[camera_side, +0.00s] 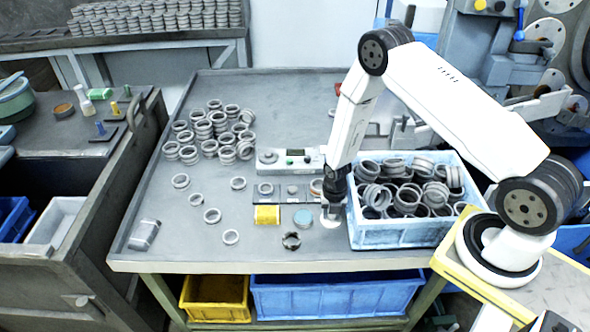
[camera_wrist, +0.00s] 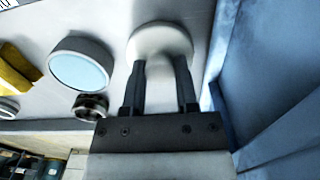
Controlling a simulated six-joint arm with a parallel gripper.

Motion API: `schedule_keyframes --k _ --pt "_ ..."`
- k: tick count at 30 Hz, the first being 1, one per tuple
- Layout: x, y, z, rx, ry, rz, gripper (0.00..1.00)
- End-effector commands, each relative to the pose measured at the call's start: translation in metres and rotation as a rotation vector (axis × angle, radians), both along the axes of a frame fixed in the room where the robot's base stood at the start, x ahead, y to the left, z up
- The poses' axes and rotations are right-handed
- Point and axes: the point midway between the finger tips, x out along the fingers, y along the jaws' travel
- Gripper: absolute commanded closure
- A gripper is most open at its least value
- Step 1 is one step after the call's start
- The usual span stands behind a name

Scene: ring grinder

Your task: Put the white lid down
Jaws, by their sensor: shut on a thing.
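The white lid (camera_wrist: 160,38) is a round disc between the fingertips of my gripper (camera_wrist: 160,75) in the wrist view. In the side view its white edge (camera_side: 330,221) shows below my gripper (camera_side: 332,205), close to the table top. My gripper is shut on the lid. I cannot tell whether the lid touches the table.
A blue crate of metal rings (camera_side: 400,236) stands close to the right of my gripper. A yellow block (camera_side: 267,215) and a dark ring (camera_side: 291,241) lie to the left. Several loose rings lie on the grey table (camera_side: 180,250), whose front left is mostly clear.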

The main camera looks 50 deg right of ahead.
Motion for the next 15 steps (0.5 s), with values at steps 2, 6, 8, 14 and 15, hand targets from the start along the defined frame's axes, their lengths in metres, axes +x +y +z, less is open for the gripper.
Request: schedule_keyframes --k 2,6,8,14,15 --pt "0.0000 0.0000 -0.0010 0.000 0.000 0.000 1.00" --pt "0.0003 0.0000 -0.0029 0.000 0.000 0.000 0.53" --pt "0.0003 0.0000 -0.0027 0.000 0.000 0.000 0.34" --pt "0.0001 0.0000 -0.0027 0.000 0.000 0.000 0.27" --pt "0.0001 0.0000 -0.0027 0.000 0.000 0.000 0.27"
